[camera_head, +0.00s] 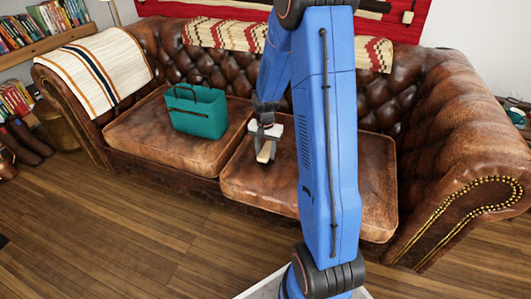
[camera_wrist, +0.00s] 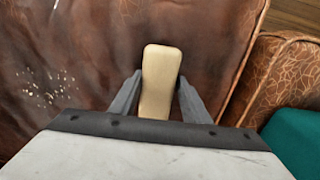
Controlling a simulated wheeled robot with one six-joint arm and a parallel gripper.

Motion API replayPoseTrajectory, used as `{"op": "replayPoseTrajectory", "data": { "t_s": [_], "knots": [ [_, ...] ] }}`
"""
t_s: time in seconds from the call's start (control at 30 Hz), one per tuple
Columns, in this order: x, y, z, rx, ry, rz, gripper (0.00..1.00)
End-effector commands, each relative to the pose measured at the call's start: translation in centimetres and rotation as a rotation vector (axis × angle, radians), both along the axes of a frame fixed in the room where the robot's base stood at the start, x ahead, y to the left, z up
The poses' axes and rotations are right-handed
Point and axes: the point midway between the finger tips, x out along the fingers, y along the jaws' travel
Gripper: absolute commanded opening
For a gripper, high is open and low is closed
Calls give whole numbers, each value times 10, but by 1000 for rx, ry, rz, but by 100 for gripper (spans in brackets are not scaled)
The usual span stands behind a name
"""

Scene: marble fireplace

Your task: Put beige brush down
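The beige brush (camera_wrist: 161,78) lies between the two fingers of my gripper (camera_wrist: 160,88) in the wrist view, its rounded end pointing away from the palm. The fingers close in on its two sides. In the head view the brush (camera_head: 265,152) shows as a small pale piece just below my gripper (camera_head: 267,138), over the right seat cushion of the brown leather sofa (camera_head: 240,180). My blue arm hides part of that cushion. I cannot tell whether the brush touches the leather.
A teal bag (camera_head: 198,112) stands on the left seat cushion; its edge also shows in the wrist view (camera_wrist: 294,140). A striped blanket (camera_head: 98,68) covers the left armrest. A patterned throw (camera_head: 225,36) hangs over the backrest. The front of the right cushion is clear.

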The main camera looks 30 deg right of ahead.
Motion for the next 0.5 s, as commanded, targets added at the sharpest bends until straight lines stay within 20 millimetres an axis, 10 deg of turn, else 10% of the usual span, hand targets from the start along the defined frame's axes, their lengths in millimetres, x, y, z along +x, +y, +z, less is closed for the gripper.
{"op": "replayPoseTrajectory", "data": {
  "t_s": [0.5],
  "knots": [
    [-6,-1,-1,2,15,0,56]
  ]
}}
